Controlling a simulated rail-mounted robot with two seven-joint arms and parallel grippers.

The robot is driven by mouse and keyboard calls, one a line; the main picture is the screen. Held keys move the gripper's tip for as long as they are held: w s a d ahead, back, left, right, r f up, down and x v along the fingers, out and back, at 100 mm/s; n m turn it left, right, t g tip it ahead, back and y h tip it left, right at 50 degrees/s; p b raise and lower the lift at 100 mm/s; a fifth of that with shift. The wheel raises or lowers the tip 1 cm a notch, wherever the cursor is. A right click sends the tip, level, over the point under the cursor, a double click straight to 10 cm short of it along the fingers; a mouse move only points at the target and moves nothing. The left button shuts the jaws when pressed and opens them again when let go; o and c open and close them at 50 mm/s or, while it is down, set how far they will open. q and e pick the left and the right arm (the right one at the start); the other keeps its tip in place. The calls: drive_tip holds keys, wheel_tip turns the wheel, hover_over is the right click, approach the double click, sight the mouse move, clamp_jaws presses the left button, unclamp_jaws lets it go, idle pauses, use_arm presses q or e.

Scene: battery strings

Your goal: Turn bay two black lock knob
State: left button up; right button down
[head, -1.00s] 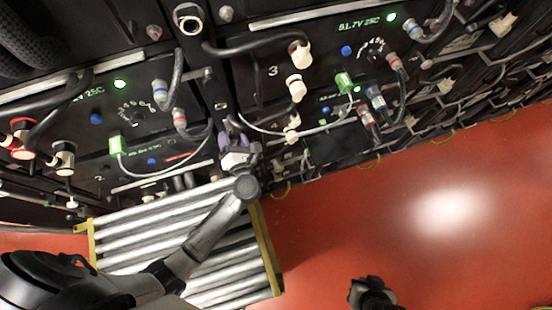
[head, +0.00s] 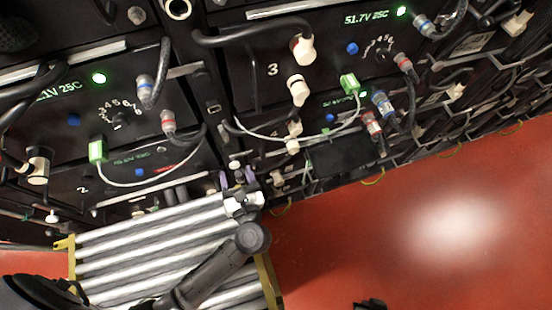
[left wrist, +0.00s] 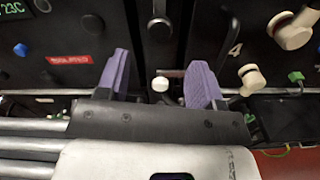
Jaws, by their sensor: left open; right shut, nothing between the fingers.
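Bay two (head: 82,190) is the lower left battery panel in the head view, marked with a 2. A black knob-like part (left wrist: 160,28) is on the upright strip between bays in the left wrist view; a similar dark part (head: 214,107) shows on the strip in the head view. I cannot tell for sure that it is bay two's lock knob. My left gripper (head: 237,178) is open and empty, its purple fingers below that part and apart from it. Its fingers in the left wrist view (left wrist: 160,66) stand either side of a small white knob (left wrist: 160,84). My right gripper (head: 370,305) barely shows, shut, at the bottom edge.
A green plug (head: 97,152) with a pale cable, and blue-banded (head: 146,88) and red-banded (head: 168,121) connectors stick out on the left. White connectors (head: 298,89) stand right of the strip. Silver rollers (head: 150,240) lie below my gripper. The red floor (head: 460,230) is open.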

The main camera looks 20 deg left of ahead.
use_arm(q)
drive_tip(key=v, duration=0.5)
drive_tip(key=d+r+m+t+h+p, duration=0.3)
drive_tip(key=r+m+h+p, duration=0.6)
drive_tip(key=r+m, duration=0.3)
drive_tip(key=w+d+r+m+t+h+p, duration=0.1)
drive_tip(key=d+r+m+h+p, duration=0.5)
drive_tip(key=m, duration=1.1)
wheel_tip(320, 180, up, 6)
drive_tip(key=t+h+p, duration=0.1)
drive_tip(key=h+p, duration=0.2)
drive_tip(key=h, duration=0.1)
drive_tip(key=shift+t+h, duration=0.3)
drive_tip(key=shift+t, duration=0.1)
drive_tip(key=shift+w+m, duration=0.15)
drive_tip(key=shift+m, duration=0.15)
